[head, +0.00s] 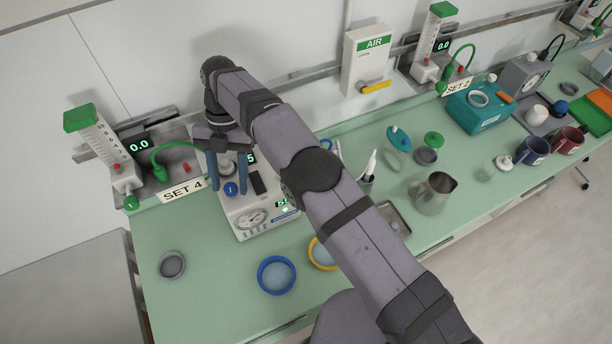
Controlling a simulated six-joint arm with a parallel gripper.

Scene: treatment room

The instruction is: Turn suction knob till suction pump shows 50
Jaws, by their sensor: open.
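A small green display (282,203) at the pump's right is too small to read surely. Another display behind the fingers is partly hidden by my arm.
A flowmeter (107,145) with a 0.0 display (138,145) and green hose stands left. Blue (261,281) and yellow (317,258) rings and a grey dish (172,265) lie in front. A metal jug (432,194) stands right. The bench's front left is mostly clear.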

